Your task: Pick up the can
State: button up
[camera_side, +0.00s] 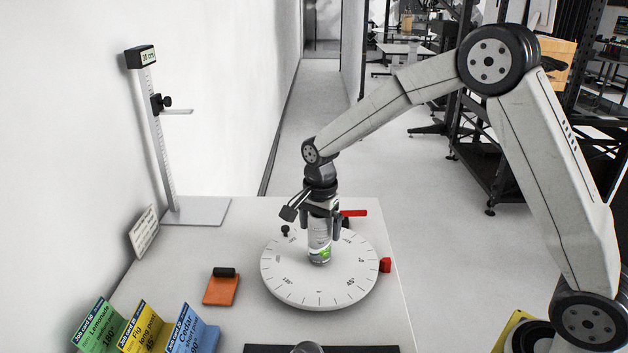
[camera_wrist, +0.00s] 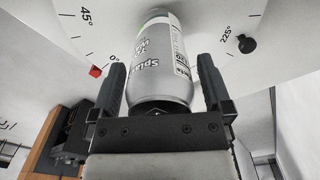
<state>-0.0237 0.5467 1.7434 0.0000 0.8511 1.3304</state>
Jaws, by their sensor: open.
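The can (camera_side: 320,246) is silver-grey with a green band low down. It stands upright on the white round turntable (camera_side: 290,292), which has angle marks around its rim. My gripper (camera_side: 321,222) is above the turntable, with its fingers down around the upper part of the can. In the wrist view, the can (camera_wrist: 160,60) lies between the two dark fingers of my gripper (camera_wrist: 164,85). A gap shows between the can and each finger. The fingers hide part of the can's top in the side view.
A red block (camera_side: 385,265) sits at the turntable's right rim, and a black knob (camera_side: 285,231) at its far left. A height gauge (camera_side: 150,120) stands at the back left. An orange pad (camera_side: 221,289) and several job cards (camera_side: 141,327) are on the table's left side.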

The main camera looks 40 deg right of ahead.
grip_shut()
dwell(0.3)
jog(key=shift+r, duration=0.1)
jog(key=shift+r, duration=0.75)
jog(key=s+r, duration=1.1)
jog(key=s, duration=0.3)
jog(key=shift+d+r, duration=0.15)
jog(key=shift+r, duration=0.05)
